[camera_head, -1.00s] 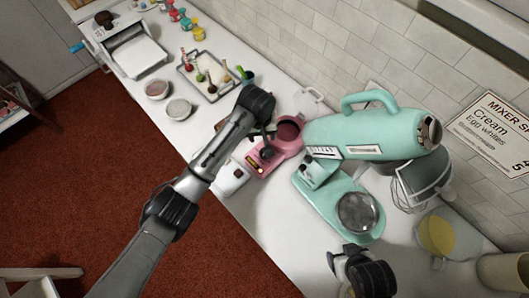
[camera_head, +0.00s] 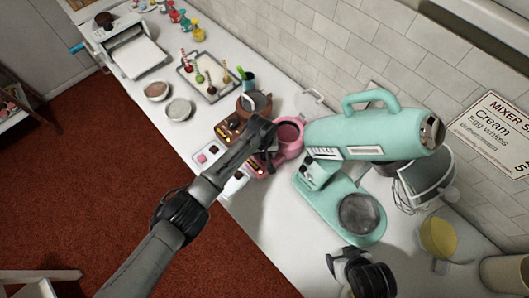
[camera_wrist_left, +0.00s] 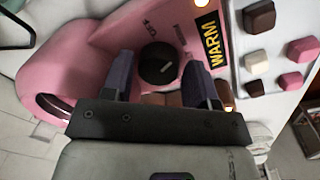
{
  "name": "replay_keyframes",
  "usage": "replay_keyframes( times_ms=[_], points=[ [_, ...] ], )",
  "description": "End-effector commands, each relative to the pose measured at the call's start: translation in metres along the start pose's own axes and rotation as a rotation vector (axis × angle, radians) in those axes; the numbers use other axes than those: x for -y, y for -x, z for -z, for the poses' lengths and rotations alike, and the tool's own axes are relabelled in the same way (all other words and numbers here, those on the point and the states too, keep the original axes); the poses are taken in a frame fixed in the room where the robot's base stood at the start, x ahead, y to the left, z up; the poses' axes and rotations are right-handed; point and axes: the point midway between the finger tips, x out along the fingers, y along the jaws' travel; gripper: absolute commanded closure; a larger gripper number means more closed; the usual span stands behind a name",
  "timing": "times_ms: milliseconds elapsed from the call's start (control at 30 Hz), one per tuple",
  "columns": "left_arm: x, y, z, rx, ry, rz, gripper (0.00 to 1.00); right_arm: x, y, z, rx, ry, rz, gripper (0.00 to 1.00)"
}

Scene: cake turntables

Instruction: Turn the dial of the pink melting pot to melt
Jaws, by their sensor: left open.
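The pink melting pot (camera_head: 290,133) stands on the white counter, left of the mint mixer. In the left wrist view its pink body (camera_wrist_left: 85,45) fills the upper left. Its black round dial (camera_wrist_left: 157,63) has a light pointer mark and printed settings around it. A yellow-on-black label reading WARM (camera_wrist_left: 207,40) is beside it. My left gripper (camera_head: 270,158) is over the pot's front panel. In the left wrist view my left gripper's fingers (camera_wrist_left: 157,80) are open, one on each side of the dial; contact is unclear. My right gripper (camera_head: 362,272) is at the bottom, its jaws unclear.
A brown melting pot (camera_head: 254,103) stands close to the pink one, partly behind my arm. The mint mixer (camera_head: 365,135) is close on the right. A tray of pink and brown pieces (camera_head: 208,152) lies beside the pots. Open counter (camera_head: 285,235) lies in front of the mixer.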

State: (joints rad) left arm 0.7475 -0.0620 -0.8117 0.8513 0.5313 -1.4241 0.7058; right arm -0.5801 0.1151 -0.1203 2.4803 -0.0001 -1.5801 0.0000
Motion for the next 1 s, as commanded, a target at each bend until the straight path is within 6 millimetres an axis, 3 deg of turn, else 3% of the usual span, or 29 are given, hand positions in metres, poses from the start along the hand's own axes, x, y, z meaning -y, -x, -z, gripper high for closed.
replay_keyframes(
  times_ms=[400,767,1000],
  points=[
    [-0.0003,-0.0043,0.0000,0.000,-0.001,0.000,0.47,-0.0004,-0.0007,-0.0001,0.000,0.001,-0.001,0.28],
    [-0.0003,-0.0042,-0.0001,0.000,-0.001,-0.001,0.81,-0.0027,-0.0008,-0.0006,0.001,0.009,-0.007,0.28],
    [-0.0004,-0.0039,-0.0002,0.002,-0.030,-0.001,0.81,-0.0027,0.0004,-0.0003,0.001,0.008,-0.007,0.28]
  ],
)
